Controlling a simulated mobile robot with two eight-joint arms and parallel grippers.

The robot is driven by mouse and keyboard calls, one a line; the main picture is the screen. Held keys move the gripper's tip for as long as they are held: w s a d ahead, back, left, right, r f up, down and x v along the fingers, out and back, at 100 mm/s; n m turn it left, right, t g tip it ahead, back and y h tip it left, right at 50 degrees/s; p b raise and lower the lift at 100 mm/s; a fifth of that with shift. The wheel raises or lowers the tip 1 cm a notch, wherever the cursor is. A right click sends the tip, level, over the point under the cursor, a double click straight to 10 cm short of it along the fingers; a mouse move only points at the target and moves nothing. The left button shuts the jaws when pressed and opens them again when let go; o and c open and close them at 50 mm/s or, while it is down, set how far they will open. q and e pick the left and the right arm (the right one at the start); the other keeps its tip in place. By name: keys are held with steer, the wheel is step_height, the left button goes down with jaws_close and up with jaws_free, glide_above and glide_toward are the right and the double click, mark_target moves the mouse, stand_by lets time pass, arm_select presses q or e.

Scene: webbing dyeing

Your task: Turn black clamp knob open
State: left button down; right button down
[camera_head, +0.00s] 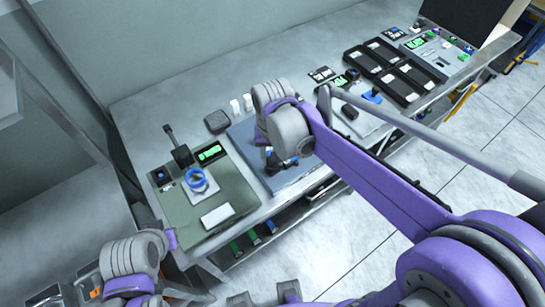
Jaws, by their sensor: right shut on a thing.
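My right gripper (272,157) reaches down over the blue-grey plate (292,182) at the middle of the bench. It is shut on a small dark piece that looks like the black clamp knob (273,165); my wrist hides most of it, so its turn angle cannot be read. Small blue parts show beside it. My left gripper (168,239) is at the lower left, by the front corner of the green mat (232,187). Its fingers are too unclear to tell open from shut.
On the green mat stand a blue ring on a white base (196,180), a black upright device (182,154) and a white block (217,215). Black trays (385,72) lie to the right. A dark square pad (217,121) lies behind.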

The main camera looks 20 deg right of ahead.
steer(key=n, duration=0.4)
steer(key=shift+n, duration=0.3)
stand_by(0.3)
steer(key=c, duration=0.5)
jaws_free()
step_height(320, 180, up, 11)
steer(key=shift+f, duration=0.1)
stand_by(0.5)
